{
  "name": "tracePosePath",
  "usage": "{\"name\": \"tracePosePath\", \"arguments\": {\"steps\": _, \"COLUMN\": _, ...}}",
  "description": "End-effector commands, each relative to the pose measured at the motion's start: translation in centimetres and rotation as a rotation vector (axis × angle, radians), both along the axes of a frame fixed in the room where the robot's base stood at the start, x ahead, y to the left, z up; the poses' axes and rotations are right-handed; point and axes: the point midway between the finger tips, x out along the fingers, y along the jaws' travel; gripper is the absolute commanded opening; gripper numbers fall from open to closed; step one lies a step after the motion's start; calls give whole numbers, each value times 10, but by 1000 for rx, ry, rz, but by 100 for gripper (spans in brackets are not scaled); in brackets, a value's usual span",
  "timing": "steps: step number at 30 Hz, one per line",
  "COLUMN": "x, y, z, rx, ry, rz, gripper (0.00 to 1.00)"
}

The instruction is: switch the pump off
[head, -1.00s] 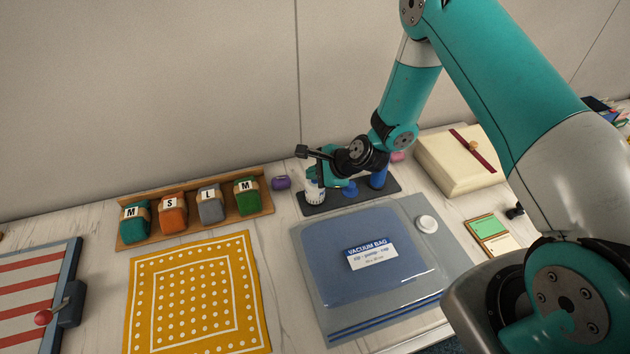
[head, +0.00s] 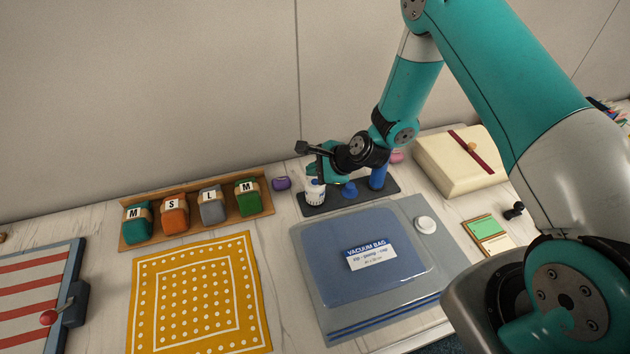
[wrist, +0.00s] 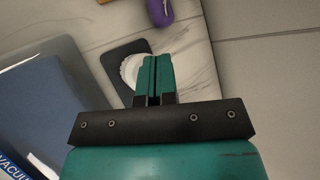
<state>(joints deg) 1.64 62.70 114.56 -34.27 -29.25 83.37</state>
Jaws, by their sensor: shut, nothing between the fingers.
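A white ribbed round item (head: 315,194) stands at the left end of a dark mat (head: 343,205); I cannot tell whether it is the pump or its switch. A blue knob-like piece (head: 349,189) and an upright blue cylinder (head: 378,177) stand on the same mat to its right. My gripper (head: 314,180) is at the top of the white item, its fingers shut and empty. In the wrist view the closed fingertips (wrist: 154,62) overlap the white item (wrist: 130,69) and hide part of it. I cannot tell whether they touch it.
The vacuum bag (head: 365,295) lies flat in front of the mat. A purple item (head: 281,184) lies left of the mat. A wooden tray (head: 195,228) holds labelled rolls. A cream box (head: 445,175) stands to the right. The wall (head: 150,100) rises close behind.

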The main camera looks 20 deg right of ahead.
Motion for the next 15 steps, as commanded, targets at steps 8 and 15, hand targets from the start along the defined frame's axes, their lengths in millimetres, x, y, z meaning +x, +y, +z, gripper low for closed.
{"name": "tracePosePath", "arguments": {"steps": 8, "x": 0, "y": 0, "z": 30, "rx": 0, "ry": -1, "rz": 0, "gripper": 0}}
{"name": "tracePosePath", "arguments": {"steps": 15, "x": 0, "y": 0, "z": 55, "rx": -1, "ry": 0, "rz": 1, "gripper": 0}}
